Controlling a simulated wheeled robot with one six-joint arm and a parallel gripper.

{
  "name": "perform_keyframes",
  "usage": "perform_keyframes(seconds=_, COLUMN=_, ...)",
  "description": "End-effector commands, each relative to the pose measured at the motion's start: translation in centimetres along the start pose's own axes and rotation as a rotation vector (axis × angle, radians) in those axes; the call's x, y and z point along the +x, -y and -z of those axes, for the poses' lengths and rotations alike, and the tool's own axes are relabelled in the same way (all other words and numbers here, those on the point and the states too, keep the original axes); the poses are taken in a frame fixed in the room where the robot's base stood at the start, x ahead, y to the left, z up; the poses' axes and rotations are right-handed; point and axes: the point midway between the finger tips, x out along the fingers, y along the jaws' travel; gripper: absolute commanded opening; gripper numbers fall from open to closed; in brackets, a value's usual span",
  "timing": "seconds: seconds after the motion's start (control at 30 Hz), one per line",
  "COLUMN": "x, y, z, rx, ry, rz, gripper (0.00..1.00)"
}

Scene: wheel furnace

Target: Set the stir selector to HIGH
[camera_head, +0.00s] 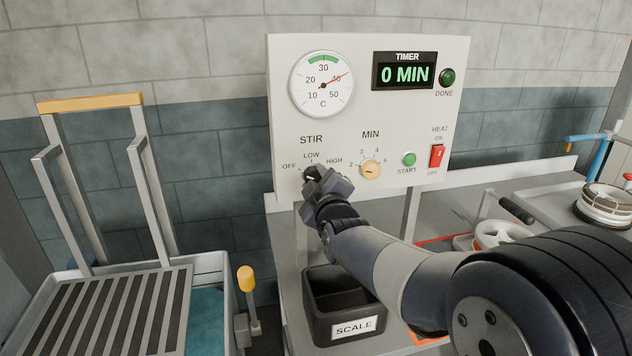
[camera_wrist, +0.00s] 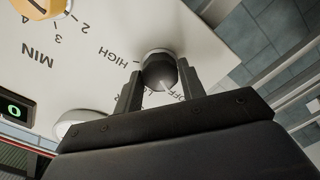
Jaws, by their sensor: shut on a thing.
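The stir selector is a dark round knob (camera_wrist: 160,70) on the white panel (camera_head: 290,130), under the STIR label with OFF, LOW and HIGH marks. My gripper (camera_head: 316,184) is at the knob, with one finger on each side of it, shut on it. In the wrist view my gripper (camera_wrist: 160,78) grips the knob from both sides. A pale pointer line on the knob lies on the side of the partly hidden LOW and OFF labels, away from the HIGH label (camera_wrist: 115,57). Its exact setting is hard to tell. In the head view, the gripper covers much of the knob.
The MIN dial (camera_head: 371,169), START button (camera_head: 409,159) and red HEAT switch (camera_head: 437,156) are to the right on the panel. The timer (camera_head: 404,73) reads 0 MIN. A black SCALE bin (camera_head: 320,310) stands below my arm. A slatted rack (camera_head: 115,310) is at left.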

Motion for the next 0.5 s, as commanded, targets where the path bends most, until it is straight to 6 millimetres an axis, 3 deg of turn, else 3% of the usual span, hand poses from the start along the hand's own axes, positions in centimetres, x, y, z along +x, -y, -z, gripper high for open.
perform_keyframes(seconds=0.27, x=-0.01, y=0.2, z=-0.13, rx=0.057, ry=-0.001, rz=0.0, gripper=0.15)
perform_keyframes(seconds=0.5, x=0.0, y=0.4, z=-0.27, rx=0.216, ry=-0.002, rz=-0.001, gripper=0.15)
